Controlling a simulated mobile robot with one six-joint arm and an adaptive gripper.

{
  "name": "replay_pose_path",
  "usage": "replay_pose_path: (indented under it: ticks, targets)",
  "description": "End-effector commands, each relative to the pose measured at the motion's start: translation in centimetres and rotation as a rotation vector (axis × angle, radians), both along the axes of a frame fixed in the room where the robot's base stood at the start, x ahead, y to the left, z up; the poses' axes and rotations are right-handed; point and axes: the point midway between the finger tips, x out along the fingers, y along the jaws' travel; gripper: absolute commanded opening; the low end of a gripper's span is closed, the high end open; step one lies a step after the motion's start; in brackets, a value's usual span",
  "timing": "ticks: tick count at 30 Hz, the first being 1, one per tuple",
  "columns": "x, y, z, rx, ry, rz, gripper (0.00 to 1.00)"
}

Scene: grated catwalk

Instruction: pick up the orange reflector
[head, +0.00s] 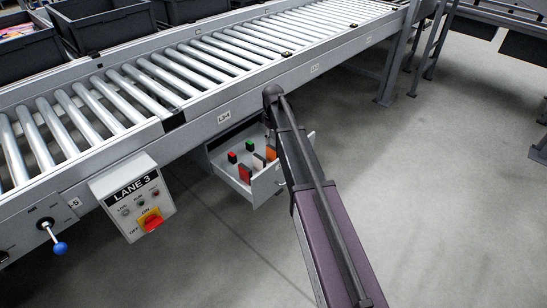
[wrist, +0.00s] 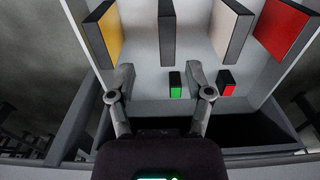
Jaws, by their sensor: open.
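The orange reflector (head: 271,153) stands upright in an open drawer (head: 232,180) under the conveyor, at the right end of a row of plates. In the wrist view the orange reflector (wrist: 112,32) looks amber with a dark edge, at the upper left. My gripper (wrist: 162,76) is open, with nothing between its fingers. Its left fingertip appears just below the orange reflector in the picture; I cannot tell the gap in depth. In the head view my arm hides the gripper and part of the drawer.
Beside the orange reflector stand a dark plate (wrist: 166,35), a whitish plate (wrist: 228,30) and a red plate (wrist: 285,28). A small green block (wrist: 176,86) and a small red block (wrist: 226,84) sit nearer the gripper. A Lane 3 control box (head: 132,199) hangs left of the drawer.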

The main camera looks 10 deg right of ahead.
Motion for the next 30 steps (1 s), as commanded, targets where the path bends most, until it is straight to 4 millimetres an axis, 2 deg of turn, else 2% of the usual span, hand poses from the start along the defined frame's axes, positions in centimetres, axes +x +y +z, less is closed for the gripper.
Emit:
replay_pose_path:
  ticks: [14, 30]
  targets:
    - [-0.1, 0.1, -0.4, 0.000, 0.000, 0.001, 0.66]
    - [-0.7, 0.5, -4.2, 0.000, 0.000, 0.001, 0.66]
